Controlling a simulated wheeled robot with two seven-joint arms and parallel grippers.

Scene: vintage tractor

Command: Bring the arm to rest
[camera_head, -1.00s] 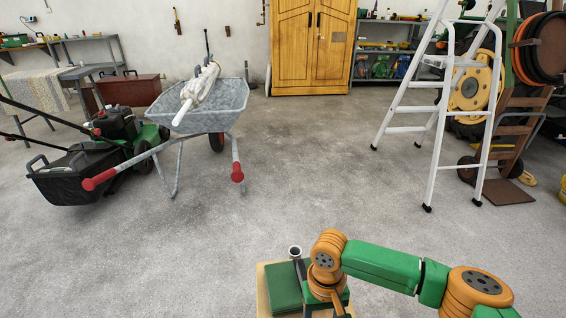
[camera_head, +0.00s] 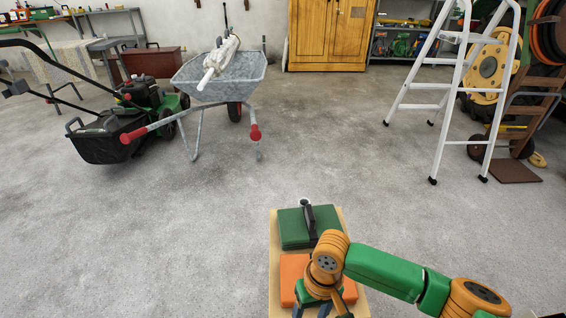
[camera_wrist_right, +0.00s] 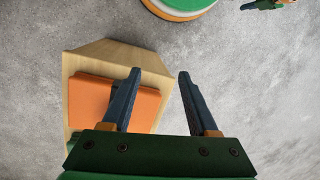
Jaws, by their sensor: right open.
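My right arm comes in from the lower right of the head view, with green and orange links. Its gripper (camera_head: 322,306) hangs down in front of an orange case (camera_head: 291,268) on a small wooden stand (camera_head: 275,262). In the right wrist view the two dark fingers (camera_wrist_right: 160,75) are apart with nothing between them. The orange case (camera_wrist_right: 90,98) lies beside and beyond the left finger there, on the wooden top (camera_wrist_right: 110,55). My left gripper is in neither view.
A green case (camera_head: 293,230) with a dark handle lies on the stand's far half. A wheelbarrow (camera_head: 218,80), a lawnmower (camera_head: 110,135) and a white stepladder (camera_head: 450,95) stand farther back. The concrete floor between is clear.

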